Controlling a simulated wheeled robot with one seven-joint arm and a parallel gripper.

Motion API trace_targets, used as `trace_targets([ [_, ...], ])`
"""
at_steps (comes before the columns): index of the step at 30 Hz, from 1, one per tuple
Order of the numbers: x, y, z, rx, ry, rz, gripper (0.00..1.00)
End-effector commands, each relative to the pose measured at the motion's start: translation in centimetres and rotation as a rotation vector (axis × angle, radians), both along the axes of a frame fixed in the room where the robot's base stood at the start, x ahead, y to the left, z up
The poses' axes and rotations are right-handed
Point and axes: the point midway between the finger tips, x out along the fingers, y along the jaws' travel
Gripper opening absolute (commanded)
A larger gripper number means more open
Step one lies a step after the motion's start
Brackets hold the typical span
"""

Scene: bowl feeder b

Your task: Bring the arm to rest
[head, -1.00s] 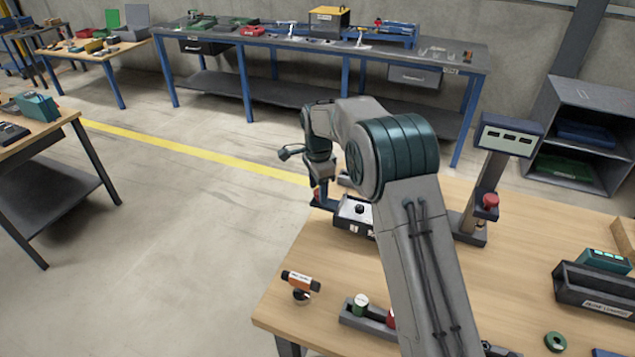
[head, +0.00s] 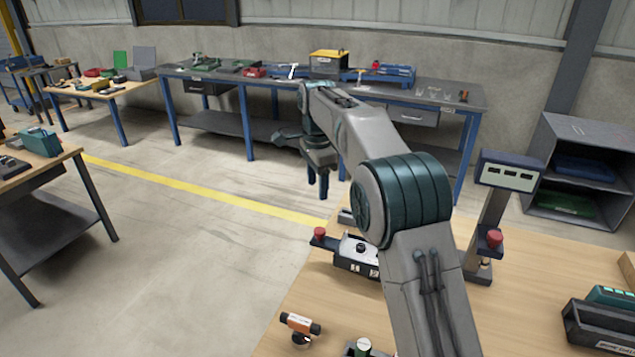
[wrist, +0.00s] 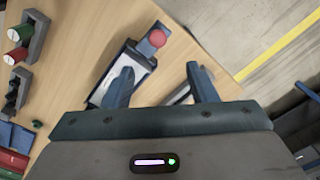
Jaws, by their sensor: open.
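My gripper (head: 318,183) is raised above the far left edge of the wooden table (head: 425,320) in the head view. In the wrist view my gripper (wrist: 160,85) points down, with its two blue fingers spread apart and nothing between them. Below it is a white and dark box (wrist: 128,65) with a red knob (wrist: 157,38). The same box (head: 352,262) stands on the table in the head view, with the red knob (head: 319,233) at its left end. The fingers look apart from the box.
An orange and black device (head: 299,325) stands near the table's left edge. A post with a display (head: 510,170) stands right of my arm. A dark bin (head: 597,328) lies at the right. A long workbench (head: 440,92) runs along the wall, with open floor before it.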

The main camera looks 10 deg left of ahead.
Motion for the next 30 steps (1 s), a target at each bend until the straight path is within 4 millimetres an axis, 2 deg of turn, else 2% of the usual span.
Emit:
trace_targets([
  [9, 0.0, 0.0, 0.0, 0.0, 0.0, 0.0, 0.52],
  [11, -0.4, -0.9, 0.7, 0.003, -0.007, 0.018, 0.52],
  [14, -1.4, -3.1, 2.1, 0.01, -0.024, 0.071, 0.52],
  [20, -5.1, -8.4, 4.8, 0.019, -0.071, 0.225, 0.52],
  [24, -8.3, -11.8, 6.0, 0.015, -0.107, 0.335, 0.52],
  [30, -13.8, -16.2, 6.6, -0.002, -0.158, 0.492, 0.52],
])
